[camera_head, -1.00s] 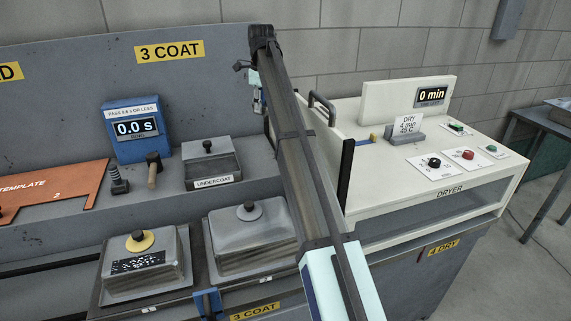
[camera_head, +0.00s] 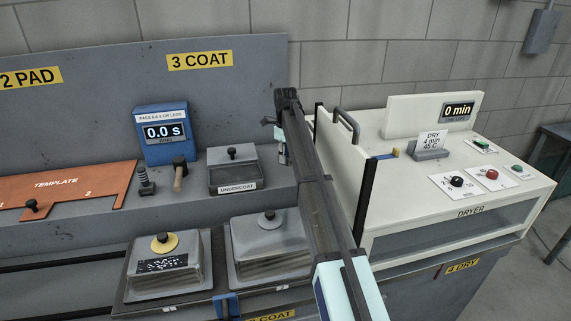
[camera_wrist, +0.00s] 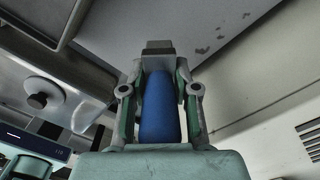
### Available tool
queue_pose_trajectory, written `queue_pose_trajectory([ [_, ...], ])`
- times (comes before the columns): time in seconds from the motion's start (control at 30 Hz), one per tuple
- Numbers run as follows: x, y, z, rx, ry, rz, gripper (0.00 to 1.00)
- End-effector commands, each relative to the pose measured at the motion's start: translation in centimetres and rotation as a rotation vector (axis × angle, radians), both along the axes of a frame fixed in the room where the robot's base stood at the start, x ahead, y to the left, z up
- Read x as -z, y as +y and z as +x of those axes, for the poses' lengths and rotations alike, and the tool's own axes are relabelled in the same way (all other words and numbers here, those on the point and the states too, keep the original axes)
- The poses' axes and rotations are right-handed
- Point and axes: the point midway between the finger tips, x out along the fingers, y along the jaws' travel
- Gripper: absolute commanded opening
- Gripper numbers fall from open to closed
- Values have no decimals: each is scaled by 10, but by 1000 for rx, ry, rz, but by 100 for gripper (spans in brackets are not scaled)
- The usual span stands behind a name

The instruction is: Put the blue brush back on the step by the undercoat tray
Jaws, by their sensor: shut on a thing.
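My gripper (camera_wrist: 160,82) is shut on the blue brush in the wrist view, with a pale finger on each side of its smooth blue handle (camera_wrist: 159,112). The brush's far end is not clear. In the head view my gripper (camera_head: 281,150) is largely hidden behind my own arm, just right of the undercoat tray, and I cannot make out the brush there.
Two grey lidded boxes (camera_head: 165,262) (camera_head: 268,246) sit in front, lower.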

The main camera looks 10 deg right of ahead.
Motion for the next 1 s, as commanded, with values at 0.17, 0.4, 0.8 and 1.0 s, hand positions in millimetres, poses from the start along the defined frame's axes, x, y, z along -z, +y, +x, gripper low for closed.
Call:
queue_pose_trajectory([
  [0.17,9,0,0,0,0,0,0],
  [0.4,40,0,-1,0,1,1,0],
  [0.8,47,0,0,0,0,0,0],
  [1.0,47,0,0,0,-1,1,55],
])
